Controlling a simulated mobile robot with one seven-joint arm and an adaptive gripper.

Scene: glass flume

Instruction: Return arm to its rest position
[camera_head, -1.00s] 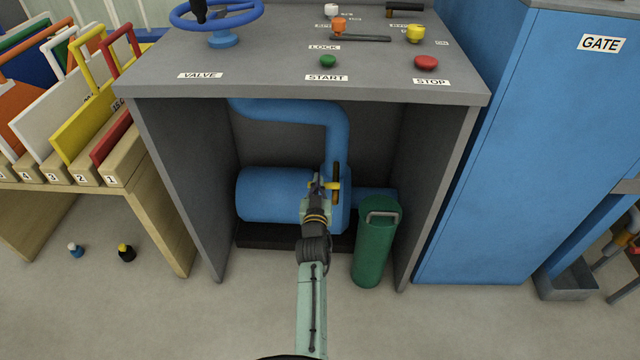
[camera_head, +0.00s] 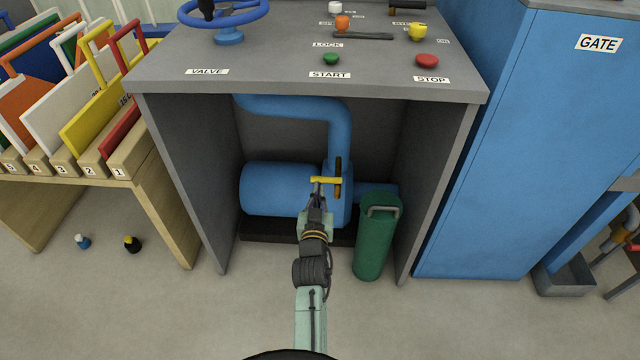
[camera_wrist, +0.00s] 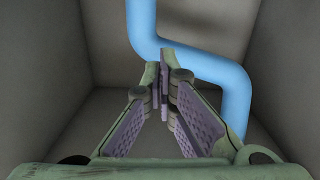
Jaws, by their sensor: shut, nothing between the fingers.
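My arm reaches forward from the bottom of the head view into the open space under the grey control desk (camera_head: 300,75). My gripper (camera_head: 317,184) is at its end, in front of the blue pump (camera_head: 275,190). In the wrist view my gripper (camera_wrist: 164,85) has its fingertips together, with nothing between them. Behind it a blue pipe (camera_wrist: 200,63) runs down through the grey recess.
A green canister (camera_head: 374,245) stands close to the right of my arm. The desk's side panels (camera_head: 182,180) flank the recess. A blue GATE cabinet (camera_head: 530,150) is at right, a rack of coloured panels (camera_head: 85,125) at left. The floor in front is mostly clear.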

